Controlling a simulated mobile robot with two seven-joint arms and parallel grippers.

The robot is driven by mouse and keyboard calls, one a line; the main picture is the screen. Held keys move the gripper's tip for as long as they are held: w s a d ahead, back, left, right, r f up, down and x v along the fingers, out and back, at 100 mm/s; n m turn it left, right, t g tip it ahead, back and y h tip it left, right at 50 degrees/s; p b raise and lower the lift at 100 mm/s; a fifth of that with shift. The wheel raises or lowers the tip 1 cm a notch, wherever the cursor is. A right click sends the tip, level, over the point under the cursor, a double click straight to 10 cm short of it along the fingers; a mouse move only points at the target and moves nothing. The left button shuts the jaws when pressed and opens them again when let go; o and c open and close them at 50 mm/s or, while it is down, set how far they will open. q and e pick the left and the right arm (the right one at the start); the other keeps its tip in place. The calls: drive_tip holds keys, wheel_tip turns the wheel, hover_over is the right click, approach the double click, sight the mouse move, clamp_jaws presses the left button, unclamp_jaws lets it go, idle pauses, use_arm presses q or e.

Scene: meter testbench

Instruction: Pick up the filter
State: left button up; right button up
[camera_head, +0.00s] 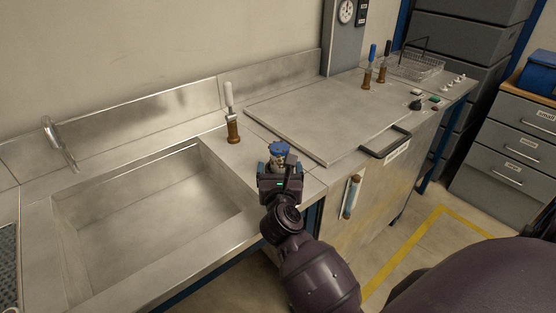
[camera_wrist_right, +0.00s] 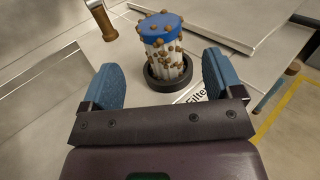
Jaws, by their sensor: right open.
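The filter (camera_wrist_right: 165,52) is a white ribbed cylinder with a blue top, dotted with brown lumps. It stands upright in a black ring on the steel counter, beside a printed label reading "Filter" (camera_wrist_right: 197,97). In the head view the filter (camera_head: 278,152) shows just beyond my right gripper (camera_head: 281,170), which hides its lower part. In the wrist view my right gripper (camera_wrist_right: 160,85) is open, with one blue finger pad on each side and the filter ahead, between their lines. I see no contact. My left gripper is not in view.
A steel sink (camera_head: 150,225) lies to the left. A white-handled valve (camera_head: 232,115) stands behind the filter. A flat steel lid (camera_head: 330,115) with a black handle (camera_head: 386,143) lies to the right. A wire basket (camera_head: 415,66) stands at the far right.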

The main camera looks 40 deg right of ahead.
sight(280, 158)
drive_tip(key=shift+f+x, duration=0.15)
drive_tip(key=shift+x, duration=1.85)
drive_tip(key=shift+f+x, duration=0.1)
drive_tip(key=shift+x, duration=1.85)
drive_tip(key=c, duration=1.1)
drive_tip(key=shift+r, duration=0.15)
